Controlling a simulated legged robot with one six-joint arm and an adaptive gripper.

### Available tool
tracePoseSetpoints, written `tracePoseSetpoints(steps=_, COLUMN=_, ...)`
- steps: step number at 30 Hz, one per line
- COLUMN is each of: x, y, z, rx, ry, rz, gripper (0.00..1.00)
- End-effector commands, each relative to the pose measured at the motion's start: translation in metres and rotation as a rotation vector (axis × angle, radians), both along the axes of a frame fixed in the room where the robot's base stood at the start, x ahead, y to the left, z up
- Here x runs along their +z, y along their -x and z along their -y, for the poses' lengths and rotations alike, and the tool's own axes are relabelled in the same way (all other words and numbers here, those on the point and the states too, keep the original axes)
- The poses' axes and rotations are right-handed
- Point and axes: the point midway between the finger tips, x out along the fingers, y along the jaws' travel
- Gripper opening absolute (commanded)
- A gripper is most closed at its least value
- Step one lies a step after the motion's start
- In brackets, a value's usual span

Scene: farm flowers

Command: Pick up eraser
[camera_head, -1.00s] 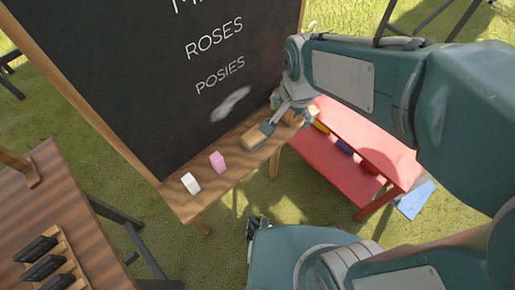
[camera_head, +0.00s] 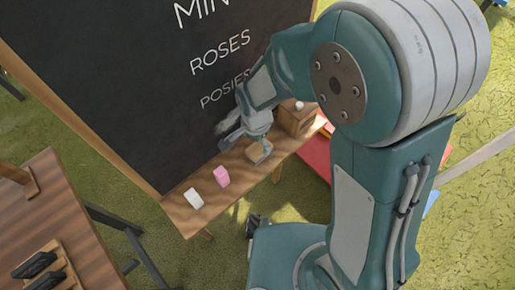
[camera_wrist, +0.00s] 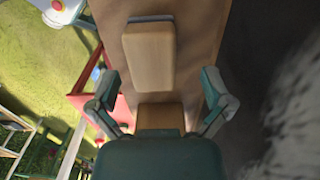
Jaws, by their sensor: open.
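The eraser (camera_head: 259,153) is a light wooden block lying on the chalkboard's wooden ledge, right of the pink chalk. In the wrist view the eraser (camera_wrist: 149,58) has a dark strip along its far end. My gripper (camera_head: 248,140) points down over the ledge close to the eraser and partly covers it in the head view. In the wrist view my gripper (camera_wrist: 160,85) is open, its two fingers spread wide. The eraser lies mostly beyond the fingertips, with nothing held. I cannot tell whether a finger touches it.
The ledge (camera_head: 181,213) also bears white chalk (camera_head: 194,198), pink chalk (camera_head: 221,176) and a wooden box (camera_head: 295,118). The chalkboard (camera_head: 110,90) rises directly behind. A red bench (camera_head: 318,155) stands at the right, and a brown table (camera_head: 60,215) at lower left.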

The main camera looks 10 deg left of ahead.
Motion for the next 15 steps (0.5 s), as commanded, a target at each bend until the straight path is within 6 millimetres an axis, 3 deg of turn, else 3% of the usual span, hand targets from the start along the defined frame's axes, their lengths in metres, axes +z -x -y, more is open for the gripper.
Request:
tracePoseSetpoints(steps=7, x=-0.035, y=0.002, z=0.006, rx=0.001, ry=0.001, rz=-0.003, gripper=1.00)
tracePoseSetpoints(steps=15, x=-0.040, y=0.002, z=0.004, rx=0.000, ry=0.000, rz=0.000, gripper=1.00)
